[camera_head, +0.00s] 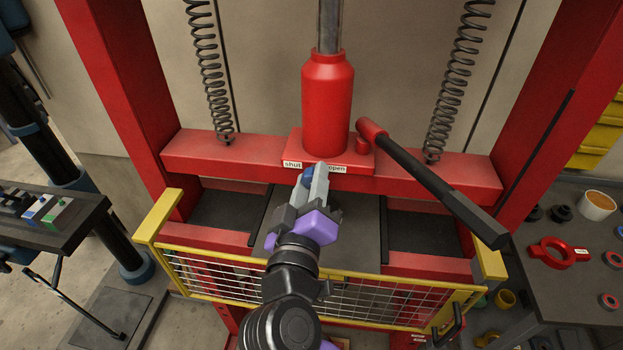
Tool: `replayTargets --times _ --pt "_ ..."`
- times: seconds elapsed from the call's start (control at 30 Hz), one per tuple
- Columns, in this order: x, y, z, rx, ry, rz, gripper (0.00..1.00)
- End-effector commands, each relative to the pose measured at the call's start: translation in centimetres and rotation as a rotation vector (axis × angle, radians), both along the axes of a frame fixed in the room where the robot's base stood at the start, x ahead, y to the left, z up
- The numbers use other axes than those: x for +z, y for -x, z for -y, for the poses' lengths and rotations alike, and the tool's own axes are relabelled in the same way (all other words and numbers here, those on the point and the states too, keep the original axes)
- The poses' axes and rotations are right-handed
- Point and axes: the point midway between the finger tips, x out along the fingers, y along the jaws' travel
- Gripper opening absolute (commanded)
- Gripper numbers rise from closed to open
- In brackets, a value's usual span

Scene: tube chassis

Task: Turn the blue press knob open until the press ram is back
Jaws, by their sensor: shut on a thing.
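The blue press knob (308,177) sits at the front of the red jack base, between the "shut" label (292,164) and the "open" label (337,168). Only a small part of it shows behind my fingers. My gripper (314,182) is shut on the knob, reaching up from below with grey fingers and a purple body. The red jack cylinder (327,105) stands upright on the crossbeam. The bright press ram (330,27) rises from its top and runs out of the picture, so its upper end is hidden.
A black pump handle (440,190) slopes down to the right of the jack. Coil springs (209,75) hang on both sides. A yellow-framed mesh guard (365,300) stands low in front, below my arm. A bench with parts (570,285) is at right, a black stand (45,225) at left.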

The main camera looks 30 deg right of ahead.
Motion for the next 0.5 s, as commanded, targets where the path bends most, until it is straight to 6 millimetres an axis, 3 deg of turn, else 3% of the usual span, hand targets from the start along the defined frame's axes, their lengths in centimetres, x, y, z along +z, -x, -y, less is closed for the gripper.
replayTargets --times 0.17,0.2,0.3,0.5 --pt "-0.65 0.04 -0.07 0.000 -0.002 -0.013 0.00" --pt "-0.66 0.04 -0.08 0.000 -0.002 -0.013 0.34" --pt "-0.56 0.03 -0.08 0.000 -0.001 -0.010 0.52" --pt "-0.29 0.01 -0.04 0.001 -0.001 -0.005 0.52"
